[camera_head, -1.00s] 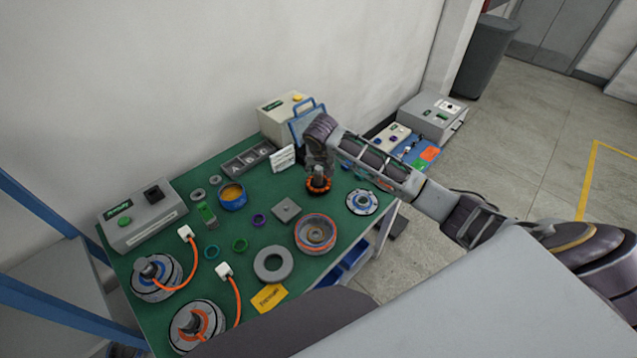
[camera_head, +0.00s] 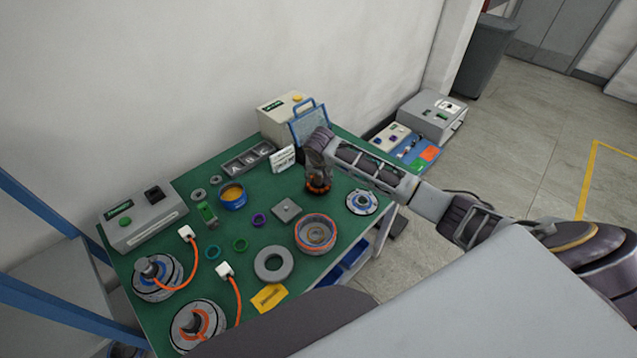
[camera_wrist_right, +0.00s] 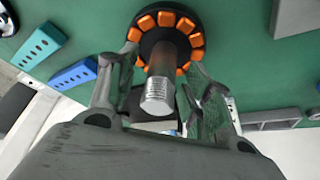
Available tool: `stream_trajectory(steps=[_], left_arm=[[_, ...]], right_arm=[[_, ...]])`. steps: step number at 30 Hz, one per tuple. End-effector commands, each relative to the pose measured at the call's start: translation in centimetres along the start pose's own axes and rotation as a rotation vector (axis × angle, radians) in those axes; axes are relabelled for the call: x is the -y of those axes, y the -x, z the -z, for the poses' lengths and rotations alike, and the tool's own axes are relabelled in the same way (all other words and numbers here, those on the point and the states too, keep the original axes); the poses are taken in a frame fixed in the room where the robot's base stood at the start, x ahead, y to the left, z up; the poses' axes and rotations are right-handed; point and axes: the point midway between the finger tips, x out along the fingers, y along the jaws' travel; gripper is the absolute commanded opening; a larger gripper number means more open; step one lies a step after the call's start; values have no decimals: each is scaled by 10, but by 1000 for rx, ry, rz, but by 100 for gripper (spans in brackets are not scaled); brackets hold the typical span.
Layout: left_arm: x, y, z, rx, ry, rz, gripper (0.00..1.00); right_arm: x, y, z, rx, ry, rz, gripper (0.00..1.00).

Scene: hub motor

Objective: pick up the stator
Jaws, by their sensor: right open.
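The stator (camera_head: 317,188), a ring of orange coils with a metal shaft, stands on the green table (camera_head: 203,263) near its right back part. In the right wrist view the stator (camera_wrist_right: 158,95) shows its coils and its upright shaft pointing toward the camera. My right gripper (camera_head: 318,176) is over it and partly hides it. In the wrist view the right gripper (camera_wrist_right: 162,68) has its fingers apart, one on each side of the shaft. I cannot tell whether either finger touches it. My left gripper is not in view.
A blue-framed stand (camera_head: 309,122), a small white sign (camera_head: 283,158) and a lettered tray (camera_head: 248,158) are behind and left.

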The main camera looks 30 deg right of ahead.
Motion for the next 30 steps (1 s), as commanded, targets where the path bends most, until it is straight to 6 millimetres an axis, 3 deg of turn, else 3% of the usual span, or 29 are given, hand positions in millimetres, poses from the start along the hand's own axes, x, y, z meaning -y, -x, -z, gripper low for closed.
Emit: stream_trajectory(steps=[10,22,30], left_arm=[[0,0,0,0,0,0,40],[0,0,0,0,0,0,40],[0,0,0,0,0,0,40]], right_arm=[[0,0,0,0,0,0,50],[0,0,0,0,0,0,0],[0,1,1,-3,-1,1,0]])
